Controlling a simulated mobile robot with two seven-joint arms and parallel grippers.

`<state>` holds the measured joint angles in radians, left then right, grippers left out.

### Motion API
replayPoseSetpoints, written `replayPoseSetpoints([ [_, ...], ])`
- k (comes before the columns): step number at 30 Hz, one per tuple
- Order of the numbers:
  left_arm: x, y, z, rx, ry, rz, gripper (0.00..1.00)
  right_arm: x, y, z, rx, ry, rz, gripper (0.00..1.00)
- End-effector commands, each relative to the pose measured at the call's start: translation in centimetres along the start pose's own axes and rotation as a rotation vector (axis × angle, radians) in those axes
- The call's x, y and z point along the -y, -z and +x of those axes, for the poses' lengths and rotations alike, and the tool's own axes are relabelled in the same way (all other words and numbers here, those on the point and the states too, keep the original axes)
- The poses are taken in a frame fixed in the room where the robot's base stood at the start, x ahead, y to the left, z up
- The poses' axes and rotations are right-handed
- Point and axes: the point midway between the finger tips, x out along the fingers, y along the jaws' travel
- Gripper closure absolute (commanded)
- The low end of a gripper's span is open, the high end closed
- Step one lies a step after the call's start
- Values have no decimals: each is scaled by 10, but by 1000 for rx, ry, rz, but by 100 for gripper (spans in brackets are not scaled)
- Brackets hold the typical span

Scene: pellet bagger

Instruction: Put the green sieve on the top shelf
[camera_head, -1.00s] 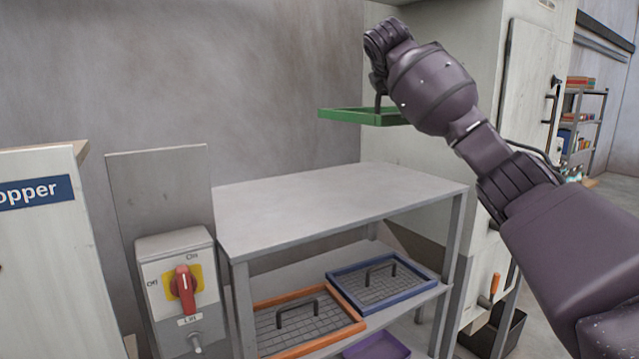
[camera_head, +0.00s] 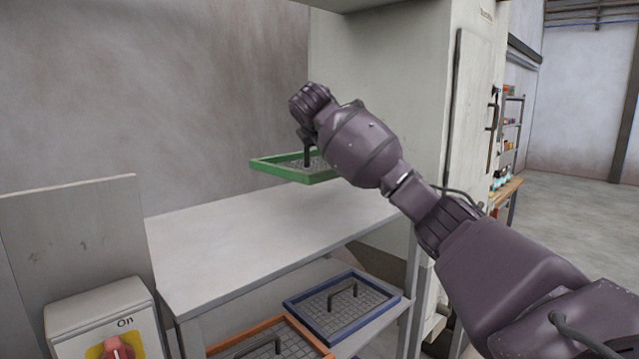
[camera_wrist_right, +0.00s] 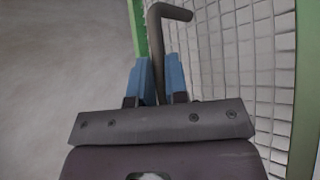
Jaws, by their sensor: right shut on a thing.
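The green sieve (camera_head: 283,170) hangs in the air above the grey rack's top shelf (camera_head: 230,245), partly hidden by my right arm. My right gripper (camera_head: 307,140) holds it by its dark handle. In the right wrist view, the blue fingers of my right gripper (camera_wrist_right: 157,82) are closed around the handle (camera_wrist_right: 155,45), with the sieve's mesh (camera_wrist_right: 245,50) and green frame (camera_wrist_right: 305,90) beside them. The top shelf's visible surface is bare. My left gripper is not in view.
On the lower shelf lie a blue-framed sieve (camera_head: 342,308) and an orange-framed sieve (camera_head: 225,347). A switch box (camera_head: 100,315) and a grey panel (camera_head: 75,240) stand left of the rack. A pale machine cabinet (camera_head: 375,100) stands behind its right end.

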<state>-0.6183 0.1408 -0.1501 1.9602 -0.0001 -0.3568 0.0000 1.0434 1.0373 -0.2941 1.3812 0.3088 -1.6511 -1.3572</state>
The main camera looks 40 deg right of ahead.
Motion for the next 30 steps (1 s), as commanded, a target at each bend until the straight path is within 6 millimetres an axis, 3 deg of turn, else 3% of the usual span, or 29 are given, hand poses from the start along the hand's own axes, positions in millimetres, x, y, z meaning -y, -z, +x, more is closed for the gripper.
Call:
replayPoseSetpoints([
  [9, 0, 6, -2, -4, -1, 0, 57, 38, 28, 30, 0, 0, 0, 100],
  [17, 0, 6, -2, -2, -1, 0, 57, 47, 36, 38, 0, -1, 1, 100],
  [24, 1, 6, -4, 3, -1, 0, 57, 68, 52, 54, -1, 0, 0, 100],
  [30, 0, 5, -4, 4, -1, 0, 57, 71, 54, 57, 0, -2, 2, 100],
])
